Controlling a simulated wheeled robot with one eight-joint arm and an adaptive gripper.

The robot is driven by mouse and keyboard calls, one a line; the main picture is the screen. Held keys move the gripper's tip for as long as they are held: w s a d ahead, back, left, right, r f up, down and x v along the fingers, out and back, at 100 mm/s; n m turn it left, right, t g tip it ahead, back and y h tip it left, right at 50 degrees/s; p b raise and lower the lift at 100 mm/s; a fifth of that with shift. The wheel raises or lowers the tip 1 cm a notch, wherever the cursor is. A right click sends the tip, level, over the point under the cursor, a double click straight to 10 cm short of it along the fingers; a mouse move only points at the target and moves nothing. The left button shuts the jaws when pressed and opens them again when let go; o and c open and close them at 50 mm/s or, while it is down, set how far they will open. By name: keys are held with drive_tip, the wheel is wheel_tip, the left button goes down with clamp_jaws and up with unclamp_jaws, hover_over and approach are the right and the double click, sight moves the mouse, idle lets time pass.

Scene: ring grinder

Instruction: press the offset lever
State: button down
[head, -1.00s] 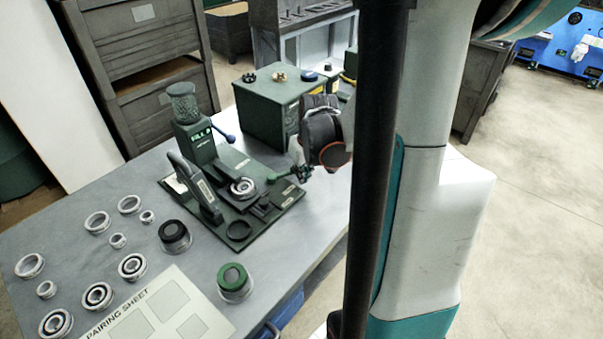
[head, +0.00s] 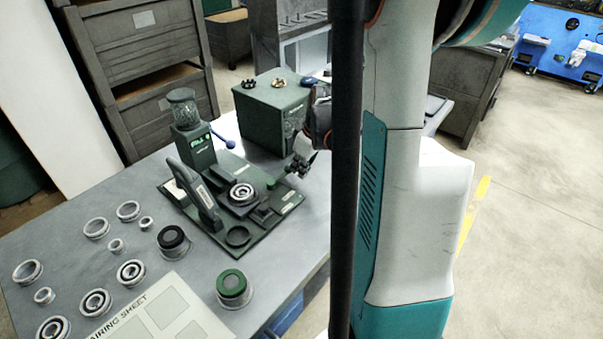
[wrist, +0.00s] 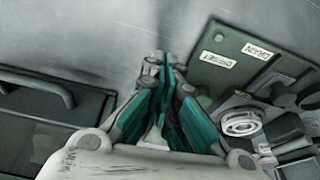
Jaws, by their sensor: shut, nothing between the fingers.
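The green fixture (head: 211,233) stands on the grey table with a bearing ring seated in its middle. A small green knob (head: 271,183) shows at its right side; I cannot tell for sure that it is the offset lever. In the wrist view, the fixture's plate (wrist: 206,78) bears two upside-down labels, apparently OFFSET (wrist: 219,59) and DRAIN (wrist: 257,51). My gripper (head: 291,171) is shut and empty, just right of the knob; I cannot tell whether they touch.
A blue-knobbed lever (head: 230,144) is on the fixture's post. A green box (head: 268,120) stands close behind my gripper. A black-topped cup (head: 174,243), a green-topped cup (head: 233,289), several rings and a pairing sheet (head: 160,312) lie at the front left.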

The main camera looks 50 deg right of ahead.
drive_tip(key=w+n, duration=0.1)
drive_tip(key=n, duration=0.1)
drive_tip(key=w+d+n+y, duration=0.1)
drive_tip(key=w+n, duration=0.1)
drive_tip(key=n, duration=0.1)
drive_tip(key=shift+w+g, duration=0.3)
drive_tip(key=shift+w, duration=0.65)
